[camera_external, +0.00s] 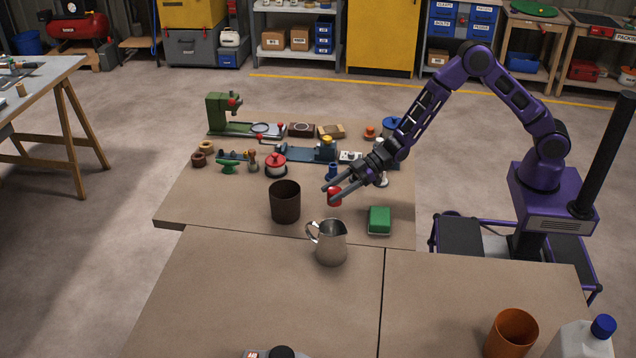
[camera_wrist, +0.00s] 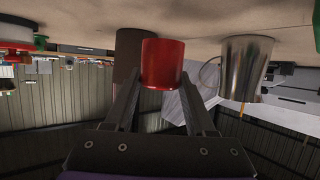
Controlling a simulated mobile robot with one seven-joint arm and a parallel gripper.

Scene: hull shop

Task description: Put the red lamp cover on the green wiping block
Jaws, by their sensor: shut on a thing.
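My gripper (camera_external: 333,189) is shut on the red lamp cover (camera_external: 335,197), a small red cylinder held above the table between the dark brown cup and the green wiping block. In the wrist view the red lamp cover (camera_wrist: 162,64) sits between the two fingertips. The green wiping block (camera_external: 379,219) lies on the table with a pale underside, a little to the right of and nearer the camera than my gripper. The block cannot be made out for sure in the wrist view.
A dark brown cup (camera_external: 285,203) stands left of my gripper, and a steel pitcher (camera_external: 330,243) stands in front. The pitcher (camera_wrist: 246,70) also shows in the wrist view. Several tools and small parts, including a red-lidded pot (camera_external: 276,166), crowd the table's back. The space around the block looks clear.

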